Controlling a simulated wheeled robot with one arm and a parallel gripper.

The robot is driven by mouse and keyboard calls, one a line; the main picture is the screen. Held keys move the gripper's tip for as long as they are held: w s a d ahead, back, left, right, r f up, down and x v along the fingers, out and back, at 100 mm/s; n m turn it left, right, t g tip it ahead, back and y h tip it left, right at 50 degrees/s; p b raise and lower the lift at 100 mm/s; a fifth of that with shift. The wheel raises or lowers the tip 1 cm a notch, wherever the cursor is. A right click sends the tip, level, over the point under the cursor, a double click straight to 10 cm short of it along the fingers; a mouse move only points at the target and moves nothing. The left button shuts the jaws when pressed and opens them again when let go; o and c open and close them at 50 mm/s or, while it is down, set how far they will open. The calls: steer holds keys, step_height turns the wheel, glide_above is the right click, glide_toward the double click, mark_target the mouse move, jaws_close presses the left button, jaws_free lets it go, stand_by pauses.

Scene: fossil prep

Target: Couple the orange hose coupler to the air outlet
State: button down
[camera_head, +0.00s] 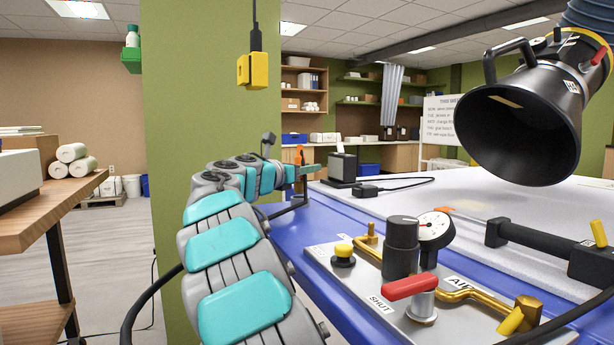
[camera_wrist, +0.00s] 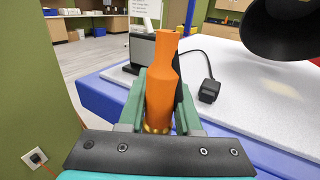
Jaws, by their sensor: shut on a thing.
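My gripper (camera_head: 303,171) is shut on the orange hose coupler (camera_head: 299,152), left of the air panel and above the blue bench edge. In the wrist view the coupler (camera_wrist: 161,88) stands upright between the green fingers of my gripper (camera_wrist: 160,108), its narrow neck up and a brass-coloured end low between them. The air panel (camera_head: 330,265) carries brass piping, a gauge (camera_head: 435,229), a black knob and a red lever (camera_head: 410,288) by a "SHUT" label. An upright brass stub (camera_head: 372,236) at its back left may be the air outlet; I cannot tell. Coupler and panel are apart.
A large black extraction hood (camera_head: 525,120) hangs over the white worktop at the right. A black tool (camera_head: 540,240) lies right of the panel. A dark-and-silver box (camera_head: 343,167) and a corded black block (camera_head: 365,190) sit behind my gripper. A green pillar (camera_head: 195,90) stands left.

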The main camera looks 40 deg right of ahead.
steer(key=r+v, duration=0.1)
steer(key=v, duration=1.5)
steer(key=shift+s+r, duration=0.25)
steer(key=shift+r, duration=0.05)
steer(key=c, duration=1.1)
jaws_free()
jaws_close()
